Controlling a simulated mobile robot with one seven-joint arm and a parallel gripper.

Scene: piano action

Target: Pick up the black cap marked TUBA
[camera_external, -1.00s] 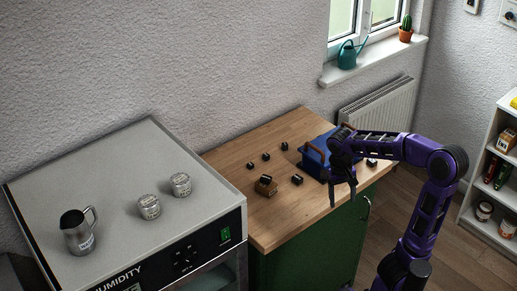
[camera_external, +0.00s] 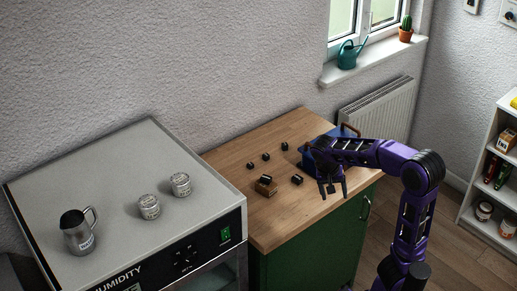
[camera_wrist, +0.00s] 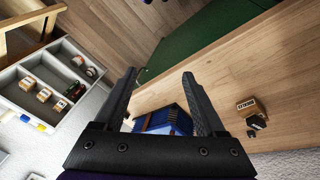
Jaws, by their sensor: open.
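Several small black caps lie apart on the wooden worktop: one at the left (camera_external: 250,165), one behind it (camera_external: 266,156), one at the back (camera_external: 284,146) and one nearer the gripper (camera_external: 297,179). Their markings are too small to read, so I cannot tell which is marked TUBA. My gripper (camera_external: 334,195) is open and empty, fingers pointing down, to the right of the caps near the worktop's front edge.
A small wooden block with a dark label (camera_external: 266,185) sits among the caps; it also shows in the wrist view (camera_wrist: 250,106). A blue toolbox (camera_wrist: 165,121) stands beside the gripper, partly hidden by my arm in the external view. The worktop's left front (camera_external: 268,226) is clear.

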